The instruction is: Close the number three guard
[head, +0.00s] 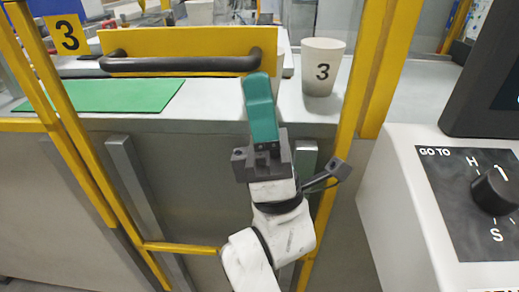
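The number three guard shows as a yellow panel (190,41) with a long dark bar handle (180,65) along its lower edge, above the grey counter. My gripper (259,90) has teal fingers pointing up the picture. Their tips overlap the right end of the handle in the view; I cannot tell whether they touch it. The fingers appear as one teal block, so I cannot tell whether they are open or shut. No held thing shows.
A white cup marked 3 (322,68) stands on the counter just right of my gripper. A green mat (105,95) lies at left. Yellow posts (366,75) frame both sides. A white console with a GO TO knob (496,190) is at right.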

